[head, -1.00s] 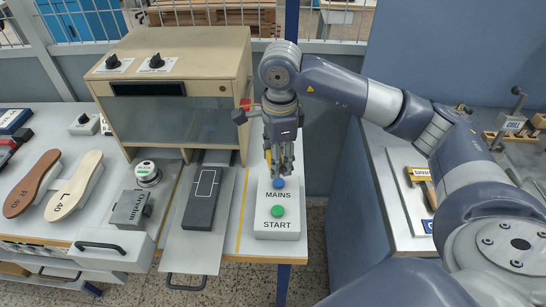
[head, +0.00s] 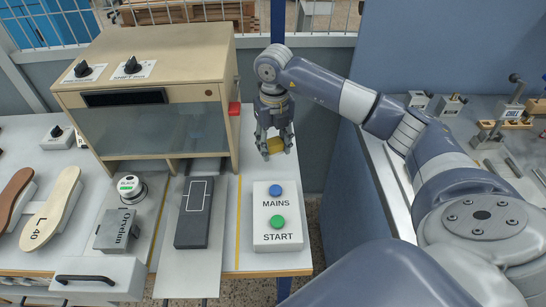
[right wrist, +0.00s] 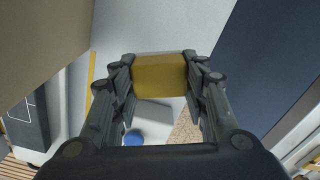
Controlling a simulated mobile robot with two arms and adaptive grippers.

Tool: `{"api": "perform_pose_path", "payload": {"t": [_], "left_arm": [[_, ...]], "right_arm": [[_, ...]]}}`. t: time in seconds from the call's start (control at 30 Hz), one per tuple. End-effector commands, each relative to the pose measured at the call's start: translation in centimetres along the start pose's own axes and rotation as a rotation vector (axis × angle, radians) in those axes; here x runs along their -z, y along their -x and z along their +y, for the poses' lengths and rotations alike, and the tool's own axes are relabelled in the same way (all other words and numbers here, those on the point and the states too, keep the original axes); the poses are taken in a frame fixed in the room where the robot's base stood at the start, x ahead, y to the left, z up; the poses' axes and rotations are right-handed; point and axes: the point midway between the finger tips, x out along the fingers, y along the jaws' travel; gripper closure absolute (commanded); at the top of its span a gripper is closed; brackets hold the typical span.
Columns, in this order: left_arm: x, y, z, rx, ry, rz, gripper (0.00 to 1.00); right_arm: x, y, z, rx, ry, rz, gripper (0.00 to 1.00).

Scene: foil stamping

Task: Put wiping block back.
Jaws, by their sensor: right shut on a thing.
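My right gripper (head: 274,143) is shut on a small yellow block, the wiping block (head: 275,146). It holds the block behind the MAINS/START button box, beside the right side of the wooden cabinet. In the right wrist view the wiping block (right wrist: 160,74) sits between the two fingers (right wrist: 162,84), with the blue button below it in the picture. I cannot tell the block's exact height above the table. My left gripper is not in view.
The wooden cabinet (head: 150,62) stands left of the gripper, with a dark plate (head: 194,212) in front. The button box (head: 279,212) stands near the table's right edge. Shoe soles (head: 50,208) lie at left. A second bench (head: 497,155) with tools is at right.

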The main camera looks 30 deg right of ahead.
Motion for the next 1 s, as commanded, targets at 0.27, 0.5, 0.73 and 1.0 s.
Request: {"api": "perform_pose_path", "payload": {"t": [0.27,0.5,0.73,1.0], "left_arm": [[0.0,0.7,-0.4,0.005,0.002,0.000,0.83],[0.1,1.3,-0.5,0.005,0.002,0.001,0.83],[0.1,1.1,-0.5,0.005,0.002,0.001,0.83],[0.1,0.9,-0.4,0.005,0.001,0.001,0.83]], "right_arm": [[0.1,-2.5,0.0,0.000,0.001,0.002,0.81],[0.0,-5.3,0.0,-0.001,0.002,-0.001,0.81],[0.0,-5.5,0.0,-0.001,0.003,-0.002,0.81],[0.0,-5.7,0.0,0.000,0.003,-0.001,0.39]]}}
